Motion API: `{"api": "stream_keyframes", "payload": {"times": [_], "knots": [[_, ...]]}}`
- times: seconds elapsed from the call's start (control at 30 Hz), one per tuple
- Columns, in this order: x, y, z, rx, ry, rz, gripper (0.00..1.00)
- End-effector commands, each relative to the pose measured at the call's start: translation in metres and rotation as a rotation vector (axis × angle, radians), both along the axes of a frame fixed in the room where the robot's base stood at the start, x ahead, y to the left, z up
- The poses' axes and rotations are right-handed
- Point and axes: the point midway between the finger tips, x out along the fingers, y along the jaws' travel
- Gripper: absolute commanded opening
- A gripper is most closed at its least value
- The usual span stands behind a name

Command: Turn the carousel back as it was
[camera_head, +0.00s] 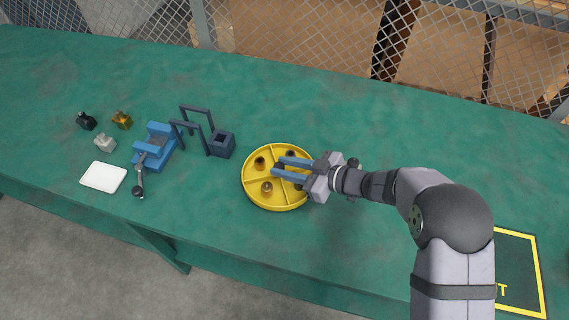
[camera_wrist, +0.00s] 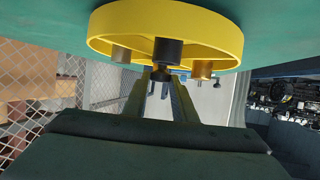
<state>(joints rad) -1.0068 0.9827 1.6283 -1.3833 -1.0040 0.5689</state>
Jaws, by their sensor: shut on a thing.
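The carousel is a round yellow tray (camera_head: 250,192) on the green table, split by thin walls into compartments. Small brown cylindrical parts (camera_head: 267,187) stand in it, and a darker one (camera_head: 290,155) is at its far side. My gripper (camera_head: 277,167) reaches in from the right over the carousel's middle. In the wrist view the yellow tray (camera_wrist: 110,22) fills the top, with a dark stepped knob (camera_wrist: 167,50) between two brown parts (camera_wrist: 203,69). My fingers (camera_wrist: 160,88) close around the knob's narrow end; the exact contact is hard to see.
Left of the carousel stand a dark blue square holder (camera_head: 222,144), a dark frame (camera_head: 197,112) and a blue fixture (camera_head: 160,140). Further left are a white plate (camera_head: 103,177) and small parts (camera_head: 122,120). A yellow-bordered mat (camera_head: 520,268) lies right. Mesh fencing (camera_head: 330,30) runs behind.

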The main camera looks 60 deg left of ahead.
Motion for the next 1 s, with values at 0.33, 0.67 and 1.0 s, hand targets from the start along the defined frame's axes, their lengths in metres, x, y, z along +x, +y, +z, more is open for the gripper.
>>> {"api": "stream_keyframes", "payload": {"times": [0.33, 0.67, 1.0], "knots": [[0.0033, 0.0019, -0.0007, 0.001, -0.001, 0.148, 0.00], [0.0038, 0.0026, -0.0002, 0.001, 0.000, 0.223, 0.00], [0.0034, 0.0028, 0.0004, 0.002, 0.001, 0.238, 0.00]]}}
